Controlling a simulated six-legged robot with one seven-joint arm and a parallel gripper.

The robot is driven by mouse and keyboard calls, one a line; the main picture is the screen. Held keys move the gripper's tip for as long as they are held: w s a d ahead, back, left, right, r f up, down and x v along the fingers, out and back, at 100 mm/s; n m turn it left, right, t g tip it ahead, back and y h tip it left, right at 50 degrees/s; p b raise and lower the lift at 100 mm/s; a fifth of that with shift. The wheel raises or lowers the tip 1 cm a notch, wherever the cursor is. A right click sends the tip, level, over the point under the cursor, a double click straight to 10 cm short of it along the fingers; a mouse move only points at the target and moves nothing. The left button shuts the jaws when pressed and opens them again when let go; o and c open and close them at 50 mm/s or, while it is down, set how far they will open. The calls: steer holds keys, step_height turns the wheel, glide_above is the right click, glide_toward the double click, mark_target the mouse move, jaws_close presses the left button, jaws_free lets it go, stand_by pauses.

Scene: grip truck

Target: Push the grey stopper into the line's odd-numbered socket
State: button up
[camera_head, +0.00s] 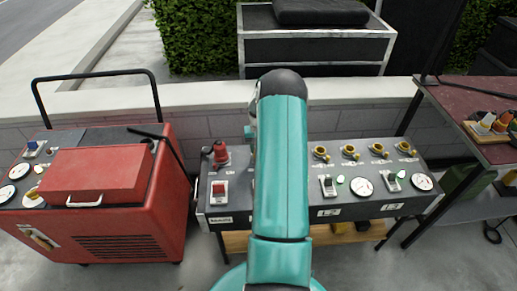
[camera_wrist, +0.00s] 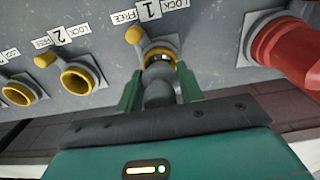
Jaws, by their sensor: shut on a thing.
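In the wrist view, my gripper (camera_wrist: 160,92) is shut on the grey stopper (camera_wrist: 158,84), with a green finger on each side of it. The stopper's far end is at the mouth of the yellow-rimmed socket (camera_wrist: 163,46) beside the label "1" (camera_wrist: 149,10). I cannot tell how deep it sits. The socket marked "2" (camera_wrist: 78,78) is to the left and looks empty, with further sockets (camera_wrist: 18,92) beyond it.
A red plug-like part (camera_wrist: 290,50) sits right of socket 1 in the wrist view; it also shows in the head view (camera_head: 220,154). Each labelled socket has a yellow lever (camera_wrist: 133,34). A red generator-like cart (camera_head: 100,178) stands left, and a red-topped table (camera_head: 480,95) stands right.

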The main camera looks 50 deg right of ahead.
steer(key=shift+r, duration=1.35)
steer(key=shift+f, duration=0.4)
steer(key=shift+f, duration=0.25)
steer(key=shift+f, duration=0.25)
steer(key=shift+f, duration=1.1)
stand_by(1.4)
steer(key=shift+r, duration=0.1)
steer(key=shift+r, duration=1.9)
